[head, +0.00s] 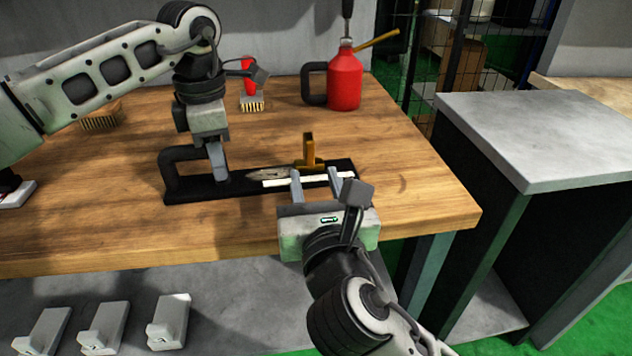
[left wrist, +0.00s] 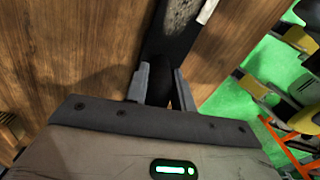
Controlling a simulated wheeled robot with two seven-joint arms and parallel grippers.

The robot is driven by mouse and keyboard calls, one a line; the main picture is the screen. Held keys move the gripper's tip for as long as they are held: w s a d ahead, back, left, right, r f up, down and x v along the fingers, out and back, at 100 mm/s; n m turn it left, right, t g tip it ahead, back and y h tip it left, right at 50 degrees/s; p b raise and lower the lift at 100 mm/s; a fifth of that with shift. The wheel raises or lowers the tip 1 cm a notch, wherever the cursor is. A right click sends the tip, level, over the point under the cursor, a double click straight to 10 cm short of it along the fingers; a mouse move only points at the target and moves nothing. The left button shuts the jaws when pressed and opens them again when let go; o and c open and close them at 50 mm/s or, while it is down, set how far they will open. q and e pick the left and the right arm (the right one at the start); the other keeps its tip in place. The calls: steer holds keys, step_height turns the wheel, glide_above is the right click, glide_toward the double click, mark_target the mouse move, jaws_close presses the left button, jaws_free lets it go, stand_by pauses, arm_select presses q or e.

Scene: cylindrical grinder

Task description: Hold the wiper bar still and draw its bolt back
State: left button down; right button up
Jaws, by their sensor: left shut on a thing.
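The wiper bar (head: 240,187) is a long flat black bar lying on the wooden bench, with a raised black handle at its left end and a white strip along its right part. My left gripper (head: 218,165) is shut on the black handle; in the left wrist view its fingers (left wrist: 163,84) sit on either side of a black part. The bolt (head: 309,152), a brass upright knob on a brass foot, stands at the bar's right part. My right gripper (head: 314,174) is open, its fingers just in front of the bolt and apart from each other, with nothing seen between them.
A red oil can (head: 345,80) stands at the back of the bench, with a red-handled brush (head: 251,100) to its left. Another brush (head: 100,118) lies behind my left arm. A grey-topped cabinet (head: 545,135) stands right of the bench. The bench's right end is clear.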

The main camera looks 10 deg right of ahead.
arm_select(q)
steer(key=c, duration=1.1)
jaws_free()
step_height(320, 180, up, 12)
steer(key=shift+r, duration=0.1)
